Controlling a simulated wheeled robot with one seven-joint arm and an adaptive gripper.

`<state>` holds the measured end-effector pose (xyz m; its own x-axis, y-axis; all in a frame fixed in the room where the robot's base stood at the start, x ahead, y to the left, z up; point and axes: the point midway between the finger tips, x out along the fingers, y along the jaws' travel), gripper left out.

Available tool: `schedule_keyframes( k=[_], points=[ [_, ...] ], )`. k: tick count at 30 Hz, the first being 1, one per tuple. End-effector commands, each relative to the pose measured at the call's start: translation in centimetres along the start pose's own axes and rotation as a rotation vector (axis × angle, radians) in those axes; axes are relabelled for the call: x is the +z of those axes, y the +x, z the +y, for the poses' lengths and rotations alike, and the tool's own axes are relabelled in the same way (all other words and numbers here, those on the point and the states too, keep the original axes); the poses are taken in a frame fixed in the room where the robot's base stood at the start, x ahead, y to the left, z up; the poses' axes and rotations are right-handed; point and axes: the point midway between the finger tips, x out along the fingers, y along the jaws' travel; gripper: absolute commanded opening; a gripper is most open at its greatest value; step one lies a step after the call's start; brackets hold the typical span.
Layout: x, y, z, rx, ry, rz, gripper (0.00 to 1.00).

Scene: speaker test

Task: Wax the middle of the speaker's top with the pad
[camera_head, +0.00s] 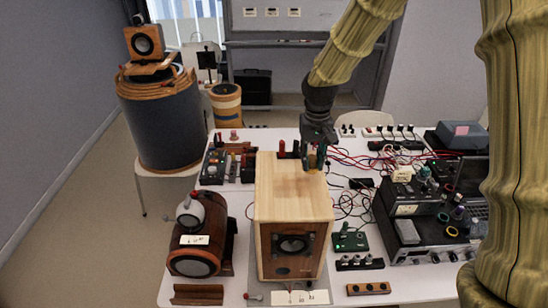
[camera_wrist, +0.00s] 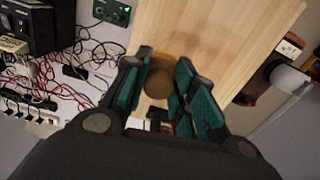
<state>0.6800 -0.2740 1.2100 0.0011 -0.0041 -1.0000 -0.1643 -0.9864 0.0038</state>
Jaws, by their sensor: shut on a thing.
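The speaker (camera_head: 278,207) is a light wooden box with a dark round driver on its front, standing upright on the table. Its pale top also fills much of the wrist view (camera_wrist: 222,38). A faint darker patch shows near the middle of the top in the head view. My gripper (camera_head: 315,166) is at the back right edge of the speaker's top. In the wrist view, its teal fingers (camera_wrist: 168,78) are shut on a brown round pad (camera_wrist: 157,82). The pad is mostly hidden in the head view. I cannot tell whether it touches the top.
A brown rounded device (camera_head: 198,245) stands left of the speaker. Black equipment (camera_head: 425,225) and tangled red cables (camera_head: 355,160) lie to the right. A small green board (camera_head: 350,238) sits near the speaker's right side. A large dark drum (camera_head: 160,120) stands at the back left.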

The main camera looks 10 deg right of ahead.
Motion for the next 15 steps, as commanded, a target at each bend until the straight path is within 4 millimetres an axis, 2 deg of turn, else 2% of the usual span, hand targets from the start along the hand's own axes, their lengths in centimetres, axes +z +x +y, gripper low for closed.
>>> schedule_keyframes(
  k=[9,15],
  points=[
    [-0.1,-2.9,-0.1,0.000,-0.001,0.003,0.07],
    [-0.1,-3.7,-0.1,0.000,-0.001,0.001,0.07]
  ],
)
